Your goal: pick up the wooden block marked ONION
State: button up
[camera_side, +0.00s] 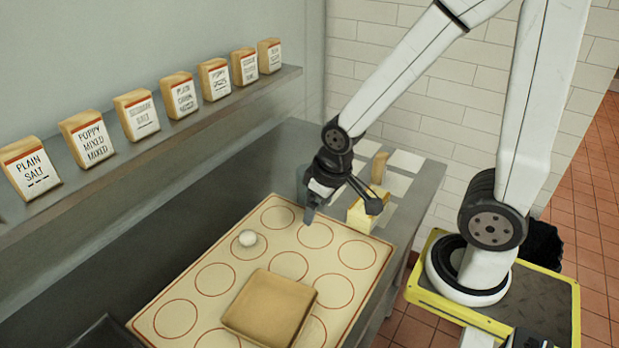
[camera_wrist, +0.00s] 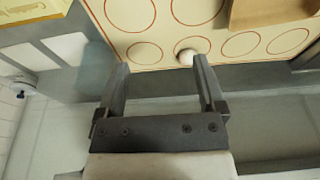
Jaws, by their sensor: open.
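My gripper (camera_side: 341,210) is open and empty above the far edge of the cream mat. Its two fingers also show spread apart in the wrist view (camera_wrist: 160,66). No block is clearly readable as ONION. A small wooden block (camera_side: 379,167) stands on the white squares behind my gripper, and no marking shows on its visible side. A pale yellow block (camera_side: 366,214) sits on the counter just right of my gripper, partly hidden by a finger; it seems to show at the top left of the wrist view (camera_wrist: 30,10).
A cream mat (camera_side: 203,254) with red circles lies on the counter. A tan square tray (camera_side: 268,308) and a white ball (camera_side: 247,238) are on it. Several labelled blocks stand on the wall shelf (camera_side: 160,158), including PLAIN SALT (camera_side: 32,171). White squares (camera_side: 405,161) lie at the far counter.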

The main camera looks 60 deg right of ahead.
aim_at(379, 160)
jog(key=s+d+f+n+g+h, duration=0.1)
jog(key=d+n+h, duration=0.1)
jog(key=d, duration=0.2)
jog(key=s+d+f+n+g+h, duration=0.1)
jog(key=s+d+f+n+g, duration=0.1)
jog(key=d, duration=0.2)
jog(key=s+d+f+n+g+h, duration=0.1)
jog(key=s+d+n+g+h, duration=0.1)
jog(key=d+n, duration=0.1)
jog(key=shift+s+d+f+h, duration=0.15)
jog(key=shift+s+d+h, duration=0.15)
jog(key=shift+d, duration=0.35)
jog(key=d+n+h, duration=0.2)
jog(key=d, duration=0.1)
jog(key=d+n+h, duration=0.1)
jog(key=d+n, duration=0.2)
jog(key=d, duration=0.1)
jog(key=shift+d+f+h, duration=0.15)
jog(key=shift+d+h, duration=0.15)
jog(key=shift+h, duration=0.1)
jog(key=shift+w+d+f+n+t+h, duration=0.15)
jog(key=shift+w+d+n+t+h, duration=0.55)
jog(key=shift+d+n, duration=0.5)
jog(key=shift+w+d+f+n+t+h, duration=0.2)
jog(key=shift+w+d+n+t+h, duration=0.65)
jog(key=shift+n, duration=0.5)
jog(key=shift+w+d+f+n+t+h, duration=0.15)
jog(key=shift+w+d+n+t+h, duration=0.45)
jog(key=shift+d+n, duration=0.65)
jog(key=shift+w, duration=0.1)
